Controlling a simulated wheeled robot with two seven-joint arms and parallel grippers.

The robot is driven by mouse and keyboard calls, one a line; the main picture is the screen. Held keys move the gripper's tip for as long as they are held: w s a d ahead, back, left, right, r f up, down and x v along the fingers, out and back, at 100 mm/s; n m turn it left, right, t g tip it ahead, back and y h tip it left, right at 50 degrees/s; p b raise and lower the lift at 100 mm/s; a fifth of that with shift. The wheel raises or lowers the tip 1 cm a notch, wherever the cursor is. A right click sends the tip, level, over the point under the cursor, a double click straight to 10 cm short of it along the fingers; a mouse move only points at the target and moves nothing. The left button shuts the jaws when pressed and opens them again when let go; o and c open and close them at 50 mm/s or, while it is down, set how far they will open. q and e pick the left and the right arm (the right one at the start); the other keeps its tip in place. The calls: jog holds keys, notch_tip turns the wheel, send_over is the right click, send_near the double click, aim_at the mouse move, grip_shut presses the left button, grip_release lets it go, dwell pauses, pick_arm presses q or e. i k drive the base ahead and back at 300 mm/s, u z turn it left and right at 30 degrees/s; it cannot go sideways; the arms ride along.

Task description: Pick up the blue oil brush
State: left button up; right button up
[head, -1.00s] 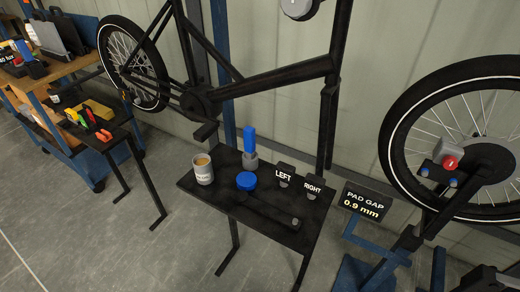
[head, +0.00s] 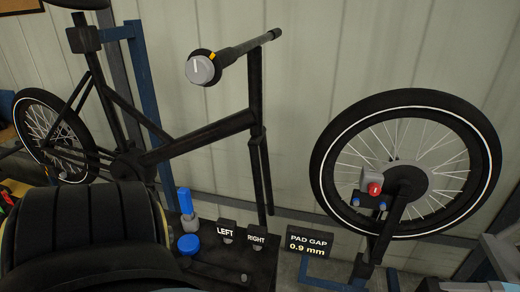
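The blue oil brush (head: 185,201) appears to be the upright blue handle with a grey lower part on the small black table (head: 258,268). A round blue piece (head: 188,244) lies just in front of it, with a dark bar running from it to the right. A large dark rounded part, likely a link of my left arm, fills the lower left of the head view and hides the table's left side. No fingertips of either gripper are in view.
Small blocks marked LEFT (head: 226,231) and RIGHT (head: 256,238) stand right of the brush. A PAD GAP sign (head: 309,244) is farther right. The bike frame (head: 200,137) rises behind the table, and a wheel (head: 405,165) stands at the right.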

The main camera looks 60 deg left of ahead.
aim_at(184, 194)
jog(key=z, duration=1.6)
jog(key=k, duration=2.05)
jog(key=u, duration=0.8)
